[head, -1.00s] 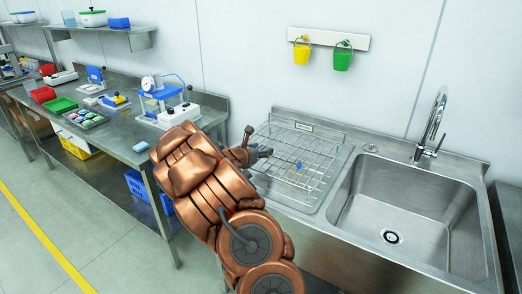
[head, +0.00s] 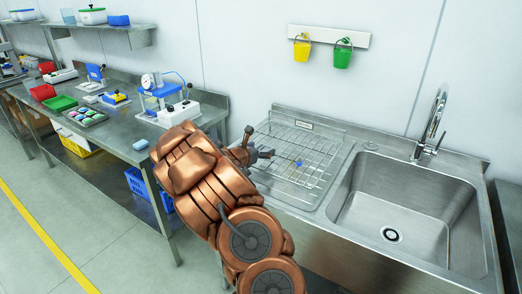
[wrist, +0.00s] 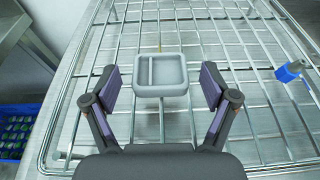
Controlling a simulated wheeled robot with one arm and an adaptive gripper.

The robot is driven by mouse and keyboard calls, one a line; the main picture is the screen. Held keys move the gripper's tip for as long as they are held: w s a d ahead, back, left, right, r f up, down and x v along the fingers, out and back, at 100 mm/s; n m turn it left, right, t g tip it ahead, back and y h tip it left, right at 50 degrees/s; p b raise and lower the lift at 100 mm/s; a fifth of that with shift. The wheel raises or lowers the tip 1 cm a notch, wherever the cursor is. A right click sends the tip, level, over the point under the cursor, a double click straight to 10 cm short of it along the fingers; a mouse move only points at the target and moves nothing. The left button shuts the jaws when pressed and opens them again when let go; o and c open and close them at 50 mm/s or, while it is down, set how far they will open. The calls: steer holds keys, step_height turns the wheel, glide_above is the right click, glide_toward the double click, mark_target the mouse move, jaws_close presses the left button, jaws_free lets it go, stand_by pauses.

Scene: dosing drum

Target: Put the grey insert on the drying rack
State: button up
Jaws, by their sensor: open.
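The grey insert (wrist: 160,74), a small square tray with a divider, shows in the wrist view. It appears to lie on the wire drying rack (wrist: 232,75), between and slightly beyond my fingertips. My gripper (wrist: 161,85) is open, with a clear gap on each side of the insert, and neither finger touches it. In the head view, my gripper (head: 262,154) is low over the left part of the drying rack (head: 318,185). I cannot make out the insert there.
A blue-ended tool (wrist: 288,71) lies on the rack to the right. The sink (head: 400,215) is right of the rack. A workbench (head: 125,135) with a blue press (head: 160,95) stands on the left.

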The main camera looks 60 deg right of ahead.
steer(key=shift+r, duration=0.2)
steer(key=b+v, duration=0.2)
steer(key=v, duration=1)
steer(key=s+a+r+m+g+y, duration=0.3)
steer(key=s+a+r+m+y, duration=0.15)
steer(key=s+a+m, duration=0.8)
steer(key=s+a+f+m+y, duration=0.1)
steer(key=s+a+m+y, duration=0.1)
steer(key=a, duration=0.8)
steer(key=s+a+f+m+y, duration=0.2)
steer(key=s+a+y, duration=0.2)
steer(key=s+a, duration=0.3)
steer(key=s+a+f+m+y, duration=0.1)
steer(key=s+a+y, duration=0.3)
steer(key=a, duration=1.1)
steer(key=shift+s+f+m+t, duration=0.3)
steer(key=shift+s+f+m, duration=0.05)
steer(key=shift+f+m, duration=0.1)
